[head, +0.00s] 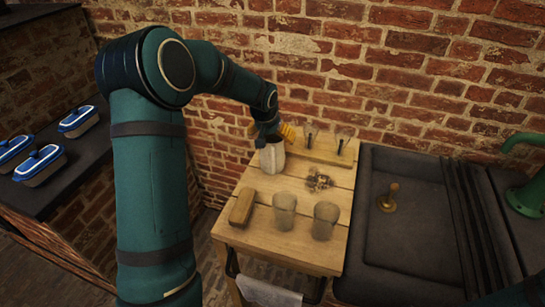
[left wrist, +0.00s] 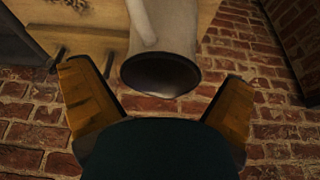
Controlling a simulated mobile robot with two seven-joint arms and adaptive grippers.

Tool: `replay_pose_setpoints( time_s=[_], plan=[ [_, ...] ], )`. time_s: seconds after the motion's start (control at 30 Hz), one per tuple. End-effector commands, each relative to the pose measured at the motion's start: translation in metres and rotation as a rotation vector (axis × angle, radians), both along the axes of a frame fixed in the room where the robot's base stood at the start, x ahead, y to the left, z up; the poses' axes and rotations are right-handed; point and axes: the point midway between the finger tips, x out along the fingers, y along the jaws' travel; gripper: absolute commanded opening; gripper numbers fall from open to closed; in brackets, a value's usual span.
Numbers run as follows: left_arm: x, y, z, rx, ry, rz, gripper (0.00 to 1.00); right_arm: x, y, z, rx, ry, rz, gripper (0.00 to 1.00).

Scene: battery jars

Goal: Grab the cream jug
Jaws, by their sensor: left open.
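The cream jug (head: 272,158) stands at the back left of the small wooden table (head: 262,235). My left gripper (head: 272,136) is at the jug's top in the head view and partly hides it. In the left wrist view, the jug (left wrist: 165,45) is between and just beyond the two open orange-brown fingers (left wrist: 158,85). A gap shows on each side of it. Its dark round end faces the camera, and a pale handle (left wrist: 141,22) runs along its side. My right gripper is not in view.
Two clear glasses (head: 284,211) (head: 326,220), a wooden block (head: 242,207) and a small brown heap (head: 318,181) are on the table. A wooden rack (head: 325,154) is behind. A dark sink (head: 410,235) adjoins right; a brick wall (head: 350,75) is close behind.

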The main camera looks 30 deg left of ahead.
Motion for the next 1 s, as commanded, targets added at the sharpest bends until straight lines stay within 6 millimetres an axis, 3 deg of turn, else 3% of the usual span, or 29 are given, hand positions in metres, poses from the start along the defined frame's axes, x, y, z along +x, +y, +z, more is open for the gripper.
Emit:
replay_pose_setpoints(
  time_s=[0.03, 0.2, 0.47, 0.5, 0.7, 1.0],
  plan=[
    [0.002, 0.002, -0.010, -0.001, 0.004, 0.001, 1.00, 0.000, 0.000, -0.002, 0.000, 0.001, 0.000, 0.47],
    [0.010, 0.003, -0.026, 0.000, 0.000, -0.001, 1.00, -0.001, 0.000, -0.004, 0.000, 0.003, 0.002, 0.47],
    [0.011, 0.003, -0.028, 0.000, -0.001, 0.000, 1.00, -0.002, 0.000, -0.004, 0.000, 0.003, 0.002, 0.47],
    [0.011, 0.003, -0.028, 0.000, 0.000, 0.000, 0.96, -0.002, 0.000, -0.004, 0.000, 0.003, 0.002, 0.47],
    [0.011, 0.003, -0.028, 0.000, 0.000, 0.000, 0.30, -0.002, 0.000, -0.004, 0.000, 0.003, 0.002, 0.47],
    [0.011, 0.003, -0.028, 0.000, -0.002, 0.000, 0.30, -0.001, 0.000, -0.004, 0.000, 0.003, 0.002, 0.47]
  ],
)
